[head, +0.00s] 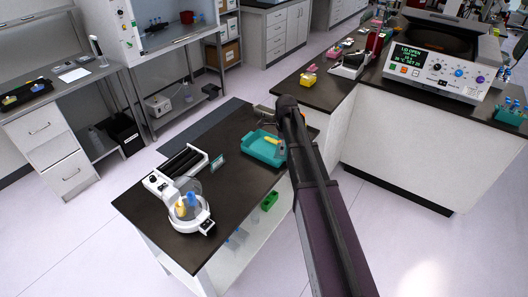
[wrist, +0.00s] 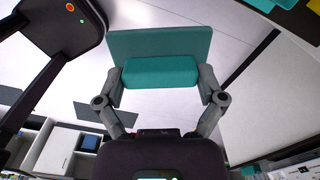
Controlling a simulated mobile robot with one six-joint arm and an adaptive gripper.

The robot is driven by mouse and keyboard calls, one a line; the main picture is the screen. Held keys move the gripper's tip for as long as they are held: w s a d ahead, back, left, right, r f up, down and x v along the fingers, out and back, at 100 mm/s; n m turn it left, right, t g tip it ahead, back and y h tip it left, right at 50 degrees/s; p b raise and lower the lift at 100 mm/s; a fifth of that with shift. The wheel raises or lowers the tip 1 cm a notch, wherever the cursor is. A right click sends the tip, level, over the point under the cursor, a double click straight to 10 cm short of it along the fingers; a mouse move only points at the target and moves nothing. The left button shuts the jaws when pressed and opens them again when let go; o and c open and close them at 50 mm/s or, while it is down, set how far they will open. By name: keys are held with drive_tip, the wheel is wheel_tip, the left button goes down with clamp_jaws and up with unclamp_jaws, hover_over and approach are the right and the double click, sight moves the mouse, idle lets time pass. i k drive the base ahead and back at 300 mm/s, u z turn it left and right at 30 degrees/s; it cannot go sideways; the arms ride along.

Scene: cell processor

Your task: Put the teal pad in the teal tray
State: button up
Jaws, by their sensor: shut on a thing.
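The teal pad (wrist: 160,71) is in my gripper (wrist: 161,75) in the wrist view. It has a thick teal block between the two fingertips and a wider flat teal plate (wrist: 160,43) beyond it. In the head view my gripper (head: 264,112) is mostly hidden behind my dark arm, over the far end of the near bench, and I cannot make out the pad there. The teal tray (head: 250,149) lies on that bench, just left of my arm, with a yellow-orange item in it. A teal edge, likely the tray, shows at the top right of the wrist view (wrist: 262,4).
A white device with a clear round bowl (head: 190,208) and a black roller unit (head: 180,165) stand at the bench's left. A centrifuge (head: 435,70) and racks sit on the right counter. Bare bench lies before the tray.

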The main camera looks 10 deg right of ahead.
sight(264, 154)
drive_tip(key=z, duration=0.05)
drive_tip(key=i, duration=1)
